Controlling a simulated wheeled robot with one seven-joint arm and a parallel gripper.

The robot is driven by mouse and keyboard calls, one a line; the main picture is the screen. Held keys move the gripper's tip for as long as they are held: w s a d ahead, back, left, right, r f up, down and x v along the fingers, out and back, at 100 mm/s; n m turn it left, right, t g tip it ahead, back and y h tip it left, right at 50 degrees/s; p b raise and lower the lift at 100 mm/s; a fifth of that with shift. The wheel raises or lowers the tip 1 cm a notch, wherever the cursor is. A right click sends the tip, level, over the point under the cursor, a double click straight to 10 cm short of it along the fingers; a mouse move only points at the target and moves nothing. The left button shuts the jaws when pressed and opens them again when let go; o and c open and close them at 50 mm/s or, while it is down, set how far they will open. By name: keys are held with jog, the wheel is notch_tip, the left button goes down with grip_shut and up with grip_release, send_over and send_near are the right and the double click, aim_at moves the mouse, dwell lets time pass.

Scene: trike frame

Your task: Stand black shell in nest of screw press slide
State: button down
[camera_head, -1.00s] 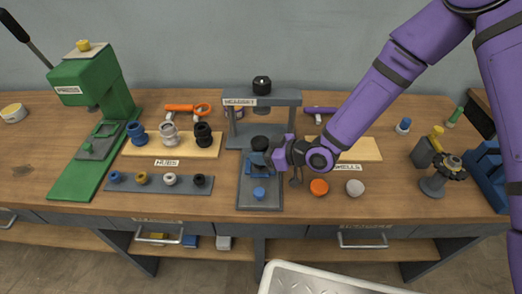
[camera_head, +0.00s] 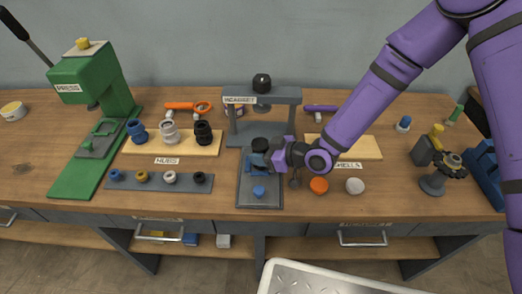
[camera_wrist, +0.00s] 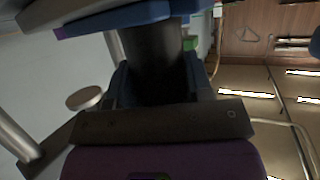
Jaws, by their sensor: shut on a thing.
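My gripper (camera_head: 262,160) is shut on the black shell (camera_head: 261,144), a short dark cylinder whose top shows above the fingers. In the wrist view the shell (camera_wrist: 155,60) is a dark upright shape between the blue fingers. The gripper holds it over the slide (camera_head: 260,200) of the screw press (camera_head: 262,97), a grey plate in front of the press frame. A blue knob (camera_head: 258,192) stands on the front part of the slide. The nest and the shell's lower end are hidden by the gripper, so I cannot tell whether they touch.
An orange cap (camera_head: 319,185) and a white cap (camera_head: 355,186) lie right of the slide. The shells board (camera_head: 365,148) is behind my forearm. The hubs board (camera_head: 172,146) and green press (camera_head: 95,110) are at left. A gear stand (camera_head: 437,184) is at right.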

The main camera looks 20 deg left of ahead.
jog(key=shift+f, duration=0.15)
jog(key=shift+c, duration=2.2)
grip_release()
jog(key=shift+f, duration=0.1)
